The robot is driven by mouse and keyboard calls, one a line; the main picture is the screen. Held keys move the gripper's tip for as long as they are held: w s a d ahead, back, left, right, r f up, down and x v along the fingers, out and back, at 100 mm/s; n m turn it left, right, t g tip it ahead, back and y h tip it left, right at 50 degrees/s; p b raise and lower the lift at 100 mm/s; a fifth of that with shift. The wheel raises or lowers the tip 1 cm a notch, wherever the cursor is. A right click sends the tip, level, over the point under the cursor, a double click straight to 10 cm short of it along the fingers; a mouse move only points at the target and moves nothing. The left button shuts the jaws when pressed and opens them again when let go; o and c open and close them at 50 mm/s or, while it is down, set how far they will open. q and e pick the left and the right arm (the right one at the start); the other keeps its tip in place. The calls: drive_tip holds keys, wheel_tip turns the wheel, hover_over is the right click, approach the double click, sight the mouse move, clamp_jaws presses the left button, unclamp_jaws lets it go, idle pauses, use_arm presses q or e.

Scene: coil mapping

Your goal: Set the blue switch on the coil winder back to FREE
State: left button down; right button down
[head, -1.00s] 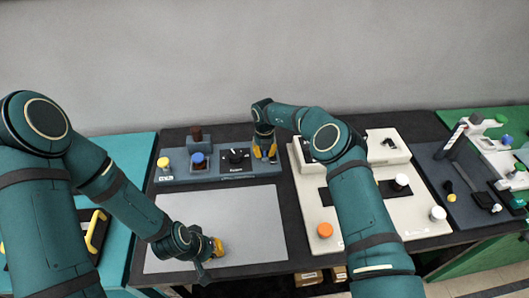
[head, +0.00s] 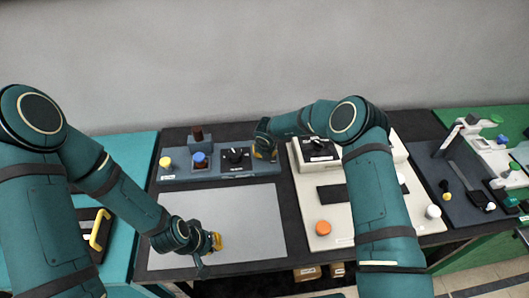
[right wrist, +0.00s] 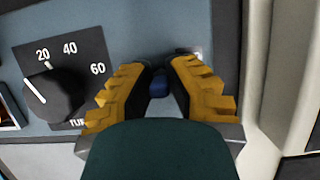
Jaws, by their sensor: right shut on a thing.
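The coil winder (head: 220,173) is a long blue-grey panel at the back of the dark table in the head view. My right gripper (head: 265,153) is at its right end. In the right wrist view the yellow-padded fingers (right wrist: 158,92) are shut on the small blue switch (right wrist: 158,84), with its top showing between the tips. Which way the switch is set cannot be told, and the fingers hide it in the head view. My left gripper (head: 216,242) is low over the grey mat, away from the winder; its jaws are too small to read.
Left of the switch is a black turns knob (right wrist: 52,94); the panel also carries a blue round knob (head: 200,159) and a yellow knob (head: 165,162). A cream machine (head: 314,243) with an orange knob (head: 323,227) stands close to the right.

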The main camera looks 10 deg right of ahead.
drive_tip(key=c, duration=0.9)
unclamp_jaws()
drive_tip(key=shift+c, duration=0.2)
drive_tip(key=v, duration=1.2)
drive_tip(key=shift+w, duration=0.1)
